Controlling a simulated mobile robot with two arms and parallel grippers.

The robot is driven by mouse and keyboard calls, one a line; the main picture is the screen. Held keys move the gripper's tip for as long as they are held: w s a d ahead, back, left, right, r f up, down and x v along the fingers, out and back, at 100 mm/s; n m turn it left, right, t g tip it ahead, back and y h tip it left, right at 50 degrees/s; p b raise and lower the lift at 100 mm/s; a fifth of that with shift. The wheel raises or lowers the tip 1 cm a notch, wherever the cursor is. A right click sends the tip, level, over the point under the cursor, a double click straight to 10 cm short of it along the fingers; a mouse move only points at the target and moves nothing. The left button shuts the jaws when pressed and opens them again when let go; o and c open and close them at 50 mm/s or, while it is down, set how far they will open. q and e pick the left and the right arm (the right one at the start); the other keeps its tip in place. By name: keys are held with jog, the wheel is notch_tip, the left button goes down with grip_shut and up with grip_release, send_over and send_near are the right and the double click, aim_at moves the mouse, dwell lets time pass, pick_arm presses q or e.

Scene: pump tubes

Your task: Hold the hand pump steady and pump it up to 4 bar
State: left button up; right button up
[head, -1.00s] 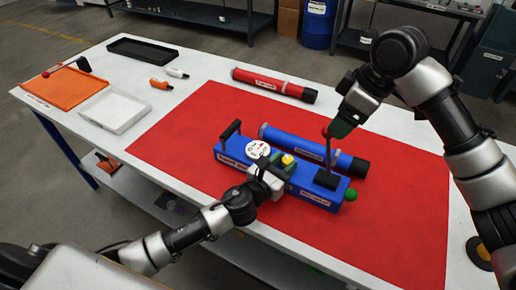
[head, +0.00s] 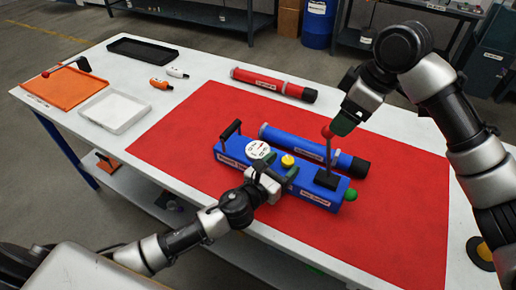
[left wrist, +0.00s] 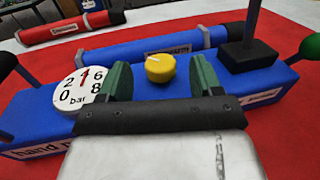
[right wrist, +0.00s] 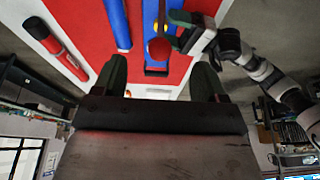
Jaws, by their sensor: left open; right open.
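The blue hand pump (head: 230,154) lies on the red mat. Its white dial (left wrist: 83,86), numbered 0 to 8 bar, has a red needle or mark near the 4. A yellow knob (left wrist: 160,68) sits beside the dial. The pump's lever stands nearly upright, topped by a red ball (right wrist: 159,49). My left gripper (left wrist: 162,80) is open over the pump, its green fingers either side of the knob in its wrist view; contact is unclear. My right gripper (head: 343,121) is open and empty, above and just right of the red ball (head: 327,131).
A blue tube (head: 300,143) lies just behind the pump, and a red tube (head: 270,84) lies further back. An orange tray (head: 50,88), a white tray (head: 115,112) and a black tray (head: 142,48) stand at left. The mat's left part is clear.

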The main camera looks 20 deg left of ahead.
pick_arm(q)
jog(key=v, duration=1.1)
jog(key=shift+d, duration=0.1)
